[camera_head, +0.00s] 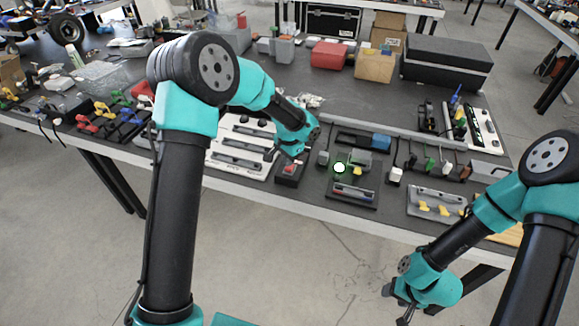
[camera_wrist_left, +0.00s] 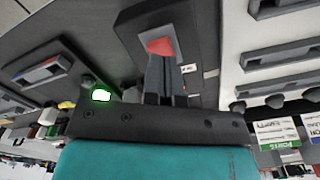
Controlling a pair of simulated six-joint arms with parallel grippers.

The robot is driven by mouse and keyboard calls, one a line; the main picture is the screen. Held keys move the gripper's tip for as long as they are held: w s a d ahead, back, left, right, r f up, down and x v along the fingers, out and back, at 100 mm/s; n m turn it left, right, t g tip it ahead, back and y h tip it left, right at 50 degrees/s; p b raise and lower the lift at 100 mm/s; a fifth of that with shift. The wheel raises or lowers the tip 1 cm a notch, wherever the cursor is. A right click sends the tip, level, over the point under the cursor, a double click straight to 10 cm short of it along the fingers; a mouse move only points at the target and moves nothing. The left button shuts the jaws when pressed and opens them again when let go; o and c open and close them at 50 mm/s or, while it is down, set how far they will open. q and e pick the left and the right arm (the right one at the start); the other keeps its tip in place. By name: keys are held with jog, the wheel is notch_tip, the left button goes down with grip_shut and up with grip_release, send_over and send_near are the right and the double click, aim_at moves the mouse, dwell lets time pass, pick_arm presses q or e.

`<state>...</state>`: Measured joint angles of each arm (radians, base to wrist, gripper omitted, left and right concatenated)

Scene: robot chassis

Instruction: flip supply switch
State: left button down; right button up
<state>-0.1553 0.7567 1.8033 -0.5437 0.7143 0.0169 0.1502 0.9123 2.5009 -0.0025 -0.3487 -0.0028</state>
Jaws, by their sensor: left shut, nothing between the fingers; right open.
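The supply switch is a red rocker (camera_head: 289,169) on a small black box (camera_head: 291,181) near the table's front edge. In the left wrist view the red rocker (camera_wrist_left: 160,46) shows at the tips of my shut fingers, on the dark box (camera_wrist_left: 202,60). My left gripper (camera_head: 273,154) is shut and empty, just above and beside the switch. Whether the tips touch the rocker I cannot tell. My right gripper (camera_head: 405,312) is open and empty, low at the right, over the floor in front of the table.
A lit green lamp (camera_head: 339,168) stands right of the switch box, above a small module (camera_head: 351,194). A white panel with grey handles (camera_head: 239,158) lies left of the box. A plate with yellow parts (camera_head: 437,204) lies further right. Cables and small devices crowd the table.

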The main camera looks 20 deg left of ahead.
aim_at(289, 168)
pick_arm(q)
jog(key=shift+f, duration=1.15)
dwell(0.9)
jog(key=shift+r, duration=3.5)
